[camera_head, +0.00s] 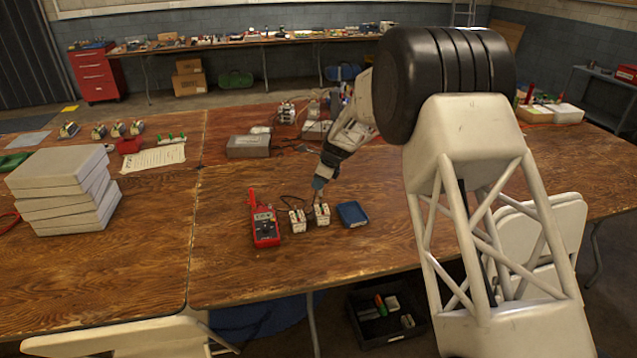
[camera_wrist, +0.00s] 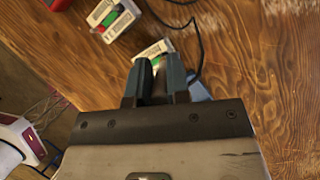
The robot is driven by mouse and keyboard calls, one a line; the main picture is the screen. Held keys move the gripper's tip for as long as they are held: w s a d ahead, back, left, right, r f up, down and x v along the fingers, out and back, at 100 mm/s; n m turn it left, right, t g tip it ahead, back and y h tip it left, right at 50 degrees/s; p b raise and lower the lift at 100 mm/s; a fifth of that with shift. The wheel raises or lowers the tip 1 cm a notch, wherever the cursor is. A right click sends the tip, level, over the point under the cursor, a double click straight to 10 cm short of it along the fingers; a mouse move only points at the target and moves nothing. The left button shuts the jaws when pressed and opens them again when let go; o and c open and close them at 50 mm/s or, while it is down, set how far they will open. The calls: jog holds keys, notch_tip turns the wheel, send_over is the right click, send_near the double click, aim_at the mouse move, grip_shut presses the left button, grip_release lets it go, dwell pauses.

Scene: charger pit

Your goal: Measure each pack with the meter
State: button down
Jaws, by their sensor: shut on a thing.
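The red meter (camera_head: 264,227) lies on the wooden table, with a red part at its top left. A corner of it shows in the wrist view (camera_wrist: 58,3). Two white packs with red and green parts lie to its right: a left pack (camera_head: 298,221) and a right pack (camera_head: 322,214). In the wrist view they are the left pack (camera_wrist: 112,18) and the right pack (camera_wrist: 155,50). My gripper (camera_head: 318,192) is over the right pack, pointing down, shut on what appears to be a dark probe at the end of a black lead (camera_wrist: 199,40). The fingers (camera_wrist: 160,78) hide most of it; contact is unclear.
A blue tray (camera_head: 352,214) lies just right of the packs. A dark crate (camera_head: 388,325) with several items sits below the table's front edge. White stacked boxes (camera_head: 62,190) stand at left. A grey box (camera_head: 249,146) is farther back. The table left of the meter is clear.

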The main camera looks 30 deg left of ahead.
jog(key=shift+f, duration=0.95)
dwell(1.6)
jog(key=c, duration=0.7)
grip_release()
jog(key=shift+r, duration=0.1)
jog(key=shift+r, duration=3.7)
